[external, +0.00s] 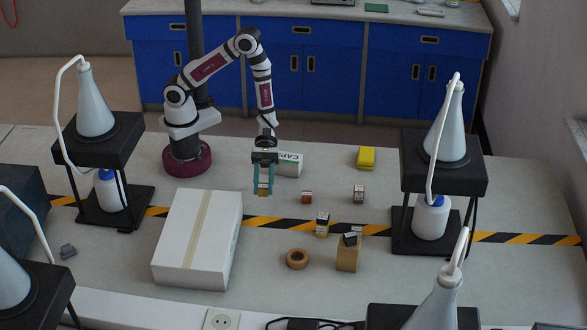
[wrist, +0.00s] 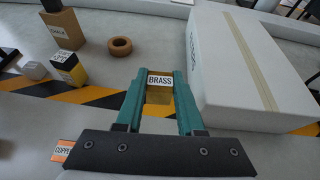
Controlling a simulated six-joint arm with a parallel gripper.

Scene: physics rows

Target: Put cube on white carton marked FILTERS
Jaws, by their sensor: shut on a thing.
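My gripper (external: 263,190) has its two teal fingers shut on a small cube labelled BRASS (wrist: 160,82). The cube is gold-coloured below its white label and sits between the fingertips. The fingers also show in the wrist view (wrist: 160,74). A large white carton (external: 190,237) with a tan tape strip along its top lies left of and nearer the camera than my gripper in the external view. In the wrist view the carton (wrist: 221,75) is to the right of the held cube, apart from it. Lettering on its side is too blurred to read surely.
A smaller white box marked CAPS (external: 290,164) lies behind my gripper. Cubes (external: 307,197) (external: 359,194) (external: 322,228), a tan box (external: 347,259), a brown ring (external: 297,259) and a yellow block (external: 367,157) stand rightward. Black stands (external: 437,172) (external: 100,145) flank the table.

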